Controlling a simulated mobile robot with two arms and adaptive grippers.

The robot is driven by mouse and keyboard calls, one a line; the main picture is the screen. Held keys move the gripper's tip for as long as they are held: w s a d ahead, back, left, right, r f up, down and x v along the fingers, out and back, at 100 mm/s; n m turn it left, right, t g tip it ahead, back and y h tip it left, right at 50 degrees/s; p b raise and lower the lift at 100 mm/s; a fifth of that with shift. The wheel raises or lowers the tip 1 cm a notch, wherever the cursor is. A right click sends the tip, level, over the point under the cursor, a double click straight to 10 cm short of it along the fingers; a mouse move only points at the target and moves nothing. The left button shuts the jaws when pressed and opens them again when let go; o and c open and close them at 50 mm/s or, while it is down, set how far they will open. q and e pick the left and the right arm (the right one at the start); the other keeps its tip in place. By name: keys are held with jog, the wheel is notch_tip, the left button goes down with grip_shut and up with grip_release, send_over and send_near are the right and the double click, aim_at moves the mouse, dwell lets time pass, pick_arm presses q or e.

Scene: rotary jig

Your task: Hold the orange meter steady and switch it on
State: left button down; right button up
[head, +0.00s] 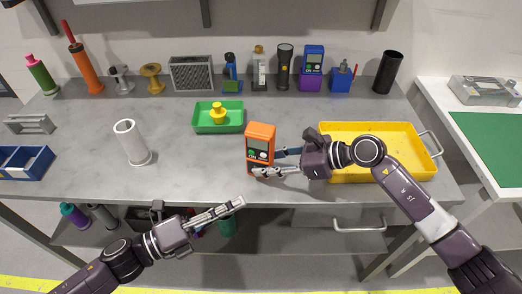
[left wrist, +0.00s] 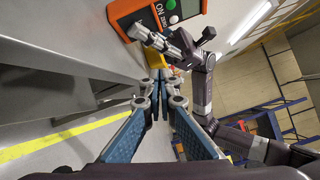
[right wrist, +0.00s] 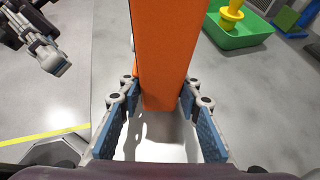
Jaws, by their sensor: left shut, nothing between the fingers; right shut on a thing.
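The orange meter (head: 260,144) stands upright on the grey bench, with a dark screen and a green and a white button on its front. In the left wrist view its face (left wrist: 160,18) shows the button labels ON and ZERO. My right gripper (head: 267,162) is shut on the meter from the right side; in the right wrist view its fingers flank the orange body (right wrist: 165,60). My left gripper (head: 240,203) is shut and empty, in front of the bench edge, below and left of the meter. Its fingertips (left wrist: 157,80) are apart from the meter.
A green tray (head: 203,127) with a yellow part is behind the meter. A yellow tray (head: 400,172) lies right, under my right arm. A white cylinder (head: 131,143) stands left. The bench between cylinder and meter is clear.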

pick_arm(q)
notch_tip(320, 180, up, 3)
jog(key=m, duration=0.4)
jog(key=m+h, duration=0.1)
send_near(260, 155)
jog(key=shift+g, duration=0.3)
jog(key=shift+f+x, duration=0.15)
jog(key=shift+x, duration=1.15)
jog(key=shift+f+x, duration=0.1)
jog(key=shift+x, duration=1.15)
jog(key=shift+w, duration=0.25)
jog(key=shift+w+d, duration=0.1)
jog(key=shift+w, duration=0.2)
jog(key=shift+s, duration=0.5)
